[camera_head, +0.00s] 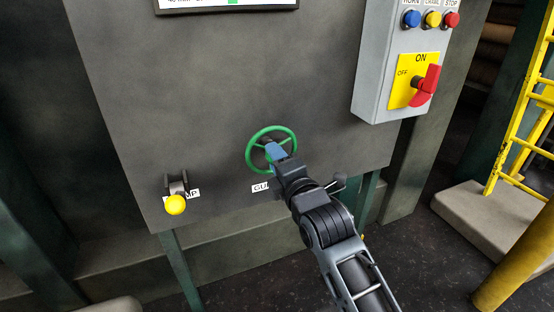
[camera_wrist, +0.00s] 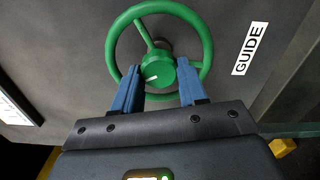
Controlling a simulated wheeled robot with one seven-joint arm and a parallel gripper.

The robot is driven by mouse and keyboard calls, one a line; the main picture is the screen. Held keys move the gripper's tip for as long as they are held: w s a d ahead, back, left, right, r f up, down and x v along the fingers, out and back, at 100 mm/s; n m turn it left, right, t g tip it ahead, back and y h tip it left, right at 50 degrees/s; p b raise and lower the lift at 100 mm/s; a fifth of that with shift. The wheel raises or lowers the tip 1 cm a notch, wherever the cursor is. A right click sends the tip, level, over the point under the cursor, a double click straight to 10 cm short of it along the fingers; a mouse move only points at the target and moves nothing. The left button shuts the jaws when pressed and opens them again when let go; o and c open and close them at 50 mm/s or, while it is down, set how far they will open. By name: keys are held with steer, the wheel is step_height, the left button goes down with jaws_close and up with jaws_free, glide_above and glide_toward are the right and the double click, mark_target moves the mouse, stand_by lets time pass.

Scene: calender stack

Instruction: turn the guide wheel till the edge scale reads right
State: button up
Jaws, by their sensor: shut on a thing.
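The green guide wheel (camera_head: 271,150) is on the grey panel, above a label partly hidden by my arm. In the wrist view the wheel (camera_wrist: 113,48) shows its rim, spokes and a green hub with a white mark. My gripper (camera_wrist: 158,66) is shut on the wheel, its blue fingers either side of the hub. In the head view my gripper (camera_head: 276,152) covers part of the wheel. A white display (camera_head: 215,3) with a green patch is cut off at the top edge; its reading cannot be made out. Whether this is the edge scale I cannot tell.
A yellow-knobbed lever (camera_head: 175,204) sits lower left on the panel. A grey box (camera_head: 372,75) at right carries blue, yellow and red buttons and a red ON/OFF switch (camera_head: 426,86). A yellow ladder (camera_head: 520,110) stands far right.

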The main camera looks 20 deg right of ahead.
steer(key=shift+f+n, duration=0.2)
steer(key=shift+n, duration=4.4)
steer(key=o, duration=1.1)
steer(key=shift+c, duration=0.2)
steer(key=shift+s, duration=0.1)
steer(key=s+b, duration=0.1)
steer(key=s, duration=0.6)
steer(key=shift+s, duration=0.35)
